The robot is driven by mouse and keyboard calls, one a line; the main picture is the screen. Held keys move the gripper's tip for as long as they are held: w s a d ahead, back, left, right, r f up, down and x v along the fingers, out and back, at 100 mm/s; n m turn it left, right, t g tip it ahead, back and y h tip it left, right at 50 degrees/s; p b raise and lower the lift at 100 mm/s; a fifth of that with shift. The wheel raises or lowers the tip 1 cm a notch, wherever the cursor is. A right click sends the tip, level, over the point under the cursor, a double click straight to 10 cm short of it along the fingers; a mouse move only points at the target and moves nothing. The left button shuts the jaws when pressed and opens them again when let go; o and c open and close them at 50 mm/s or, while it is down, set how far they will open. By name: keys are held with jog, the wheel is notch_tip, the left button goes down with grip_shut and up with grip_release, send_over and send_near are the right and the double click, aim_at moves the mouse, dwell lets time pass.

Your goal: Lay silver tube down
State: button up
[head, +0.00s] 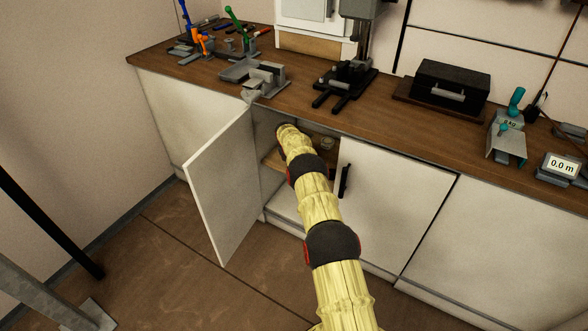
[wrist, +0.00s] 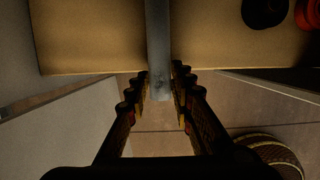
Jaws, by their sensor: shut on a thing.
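The silver tube (wrist: 158,45) shows in the wrist view as a grey bar running from the top edge down to between my fingertips. My gripper (wrist: 160,88) is shut on the tube near its visible end. The tube passes over the wooden shelf board (wrist: 95,40); I cannot tell whether it touches the board. In the head view my arm reaches into the open cupboard, and its end hides the gripper and tube. The shelf (head: 271,160) shows there beside my arm.
The white cupboard door (head: 222,187) stands open left of my arm; the closed door (head: 388,207) is to its right. A black round thing (wrist: 264,10) and a red one (wrist: 309,12) are on the shelf's right. The wooden worktop (head: 310,110) is above.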

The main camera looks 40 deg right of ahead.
jog(key=shift+f, duration=0.65)
jog(key=o, duration=1)
jog(key=shift+c, duration=0.7)
